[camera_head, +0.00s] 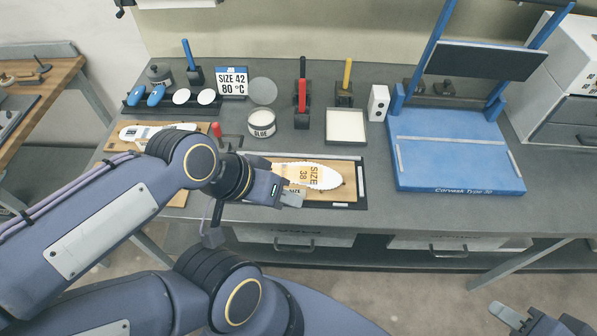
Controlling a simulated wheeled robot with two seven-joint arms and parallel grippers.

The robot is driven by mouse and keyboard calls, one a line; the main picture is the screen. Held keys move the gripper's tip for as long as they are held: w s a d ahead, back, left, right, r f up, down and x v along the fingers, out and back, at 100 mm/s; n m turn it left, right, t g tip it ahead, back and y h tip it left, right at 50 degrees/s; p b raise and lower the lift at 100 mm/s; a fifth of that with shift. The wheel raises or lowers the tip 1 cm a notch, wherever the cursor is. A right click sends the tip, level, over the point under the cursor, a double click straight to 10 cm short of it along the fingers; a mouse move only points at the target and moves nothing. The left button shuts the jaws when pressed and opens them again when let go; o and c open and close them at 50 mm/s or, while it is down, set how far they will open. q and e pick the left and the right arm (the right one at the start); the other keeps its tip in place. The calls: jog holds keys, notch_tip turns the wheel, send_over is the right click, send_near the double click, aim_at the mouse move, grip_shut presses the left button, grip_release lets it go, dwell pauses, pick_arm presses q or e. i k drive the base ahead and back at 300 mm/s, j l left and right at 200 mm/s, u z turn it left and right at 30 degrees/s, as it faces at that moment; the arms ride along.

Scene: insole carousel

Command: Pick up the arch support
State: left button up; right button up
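Two blue oval pads, which look like the arch supports, stand in a black rack at the back left: one blue pad (136,96) at the left end, the other blue pad (157,94) beside it. My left gripper (291,198) is over the front edge of the wooden board with the white SIZE 38 insole (311,175), well to the right of and nearer than the pads. Its fingers are seen from behind, so their gap and anything between them are hidden. My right gripper (538,322) is at the bottom right, off the table and partly cut off by the frame.
Two white discs (194,97) share the rack. A second insole (152,131) lies on a board at left, partly behind my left arm. A white tin (261,124), tool stands, a white tray (346,126) and a blue press (455,150) occupy the table. Grey table shows between them.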

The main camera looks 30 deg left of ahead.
aim_at(155, 95)
jog(key=u, duration=2.1)
jog(key=i+j, duration=0.2)
jog(key=j, duration=0.15)
jog(key=i+j+z, duration=0.1)
jog(key=j, duration=0.25)
jog(key=i+j, duration=0.25)
jog(key=j, duration=0.15)
jog(key=i+j+z, duration=0.1)
jog(key=j, duration=0.25)
jog(key=i+j, duration=0.2)
jog(key=j, duration=0.2)
jog(key=i+j+z, duration=0.1)
jog(key=i+j, duration=0.15)
jog(key=i, duration=0.2)
